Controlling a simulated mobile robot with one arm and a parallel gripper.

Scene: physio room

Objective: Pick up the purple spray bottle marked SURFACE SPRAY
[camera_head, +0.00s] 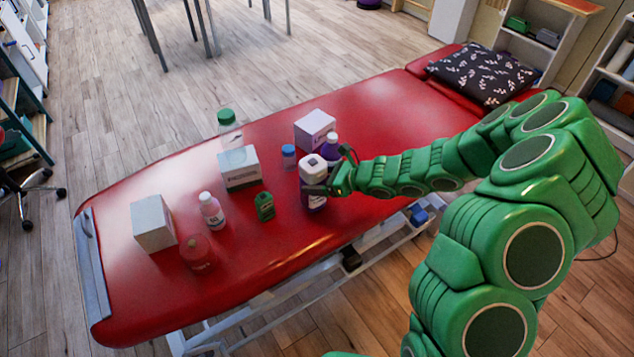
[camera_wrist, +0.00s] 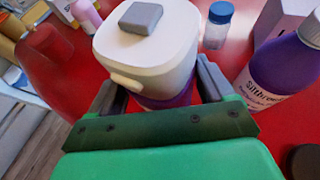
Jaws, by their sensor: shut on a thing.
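A purple bottle with a large white spray top (camera_head: 313,170) stands near the front edge of the red treatment table (camera_head: 390,115). In the wrist view its white top with a grey button (camera_wrist: 145,45) fills the upper middle, with a strip of purple body (camera_wrist: 165,101) below. My gripper (camera_head: 328,184) is shut on this bottle, one finger on each side, as the wrist view also shows (camera_wrist: 160,88). I cannot read its label. It looks upright, at or close to the table surface.
Another purple bottle (camera_wrist: 285,68), its label partly readable as "Silthro", stands close behind, also in the head view (camera_head: 331,150). A blue-capped jar (camera_head: 289,155), white boxes (camera_head: 315,126), a green bottle (camera_head: 265,206), and a pink bottle (camera_head: 211,211) stand around. The table's right part is clear before the pillow (camera_head: 482,73).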

